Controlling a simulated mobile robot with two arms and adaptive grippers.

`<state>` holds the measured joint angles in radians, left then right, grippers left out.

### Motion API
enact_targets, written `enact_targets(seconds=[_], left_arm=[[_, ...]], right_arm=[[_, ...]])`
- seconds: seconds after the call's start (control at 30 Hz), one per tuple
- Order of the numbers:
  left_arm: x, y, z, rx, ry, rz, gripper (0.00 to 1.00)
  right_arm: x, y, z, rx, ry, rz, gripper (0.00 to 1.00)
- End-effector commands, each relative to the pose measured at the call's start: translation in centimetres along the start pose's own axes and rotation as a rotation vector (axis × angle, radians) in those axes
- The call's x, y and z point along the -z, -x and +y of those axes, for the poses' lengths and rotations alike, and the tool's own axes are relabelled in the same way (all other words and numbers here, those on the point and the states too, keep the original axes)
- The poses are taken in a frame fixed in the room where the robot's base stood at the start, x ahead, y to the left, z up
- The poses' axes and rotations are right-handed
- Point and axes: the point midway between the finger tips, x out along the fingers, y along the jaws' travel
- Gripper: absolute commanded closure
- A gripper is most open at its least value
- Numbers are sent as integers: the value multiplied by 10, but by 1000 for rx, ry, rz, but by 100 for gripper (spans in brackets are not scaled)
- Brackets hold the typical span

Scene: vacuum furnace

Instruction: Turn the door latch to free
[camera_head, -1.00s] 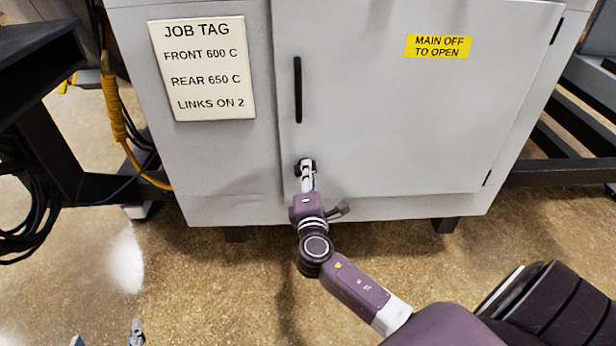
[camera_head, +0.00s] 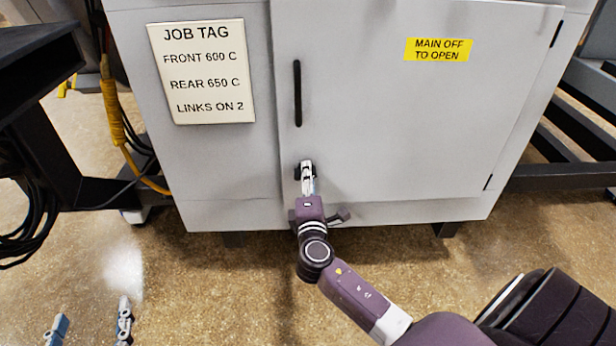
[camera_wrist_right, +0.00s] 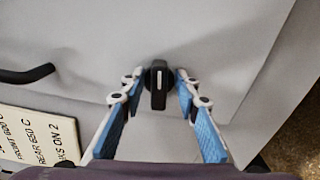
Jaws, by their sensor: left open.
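The door latch is a black turn knob with a white mark line; it shows in the right wrist view (camera_wrist_right: 158,96) between my right gripper's fingers (camera_wrist_right: 156,82). In the head view my right gripper (camera_head: 307,168) is at the lower left of the grey cabinet door (camera_head: 400,130) and mostly hides the latch. Its blue-padded fingers stand apart on both sides of the knob; the left one shows a gap, and I cannot tell whether the right one touches. My left gripper (camera_head: 91,318) is open and empty, low at the left over the floor.
A black vertical handle (camera_head: 297,93) is on the door above the latch. A job tag (camera_head: 202,71) is left of the door, and a yellow label (camera_head: 438,49) is on it. A dark frame and cables stand at the left.

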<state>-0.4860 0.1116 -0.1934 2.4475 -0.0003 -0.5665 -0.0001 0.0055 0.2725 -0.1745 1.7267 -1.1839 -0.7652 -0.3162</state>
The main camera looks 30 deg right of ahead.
Motion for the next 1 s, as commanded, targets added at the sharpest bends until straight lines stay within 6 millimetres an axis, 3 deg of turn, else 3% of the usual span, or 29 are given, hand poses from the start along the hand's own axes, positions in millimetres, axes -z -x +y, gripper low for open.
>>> enact_targets(seconds=[0.37, 0.8, 1.0], left_arm=[[0, 0, 0, -1, 1, 0, 33], [0, 0, 0, 0, 0, 0, 33], [0, 0, 0, 0, 0, 0, 33]], right_arm=[[1, 7, -1, 0, 2, 2, 68], [0, 93, -1, 3, 1, 1, 68], [0, 116, -1, 1, 0, 1, 68]])
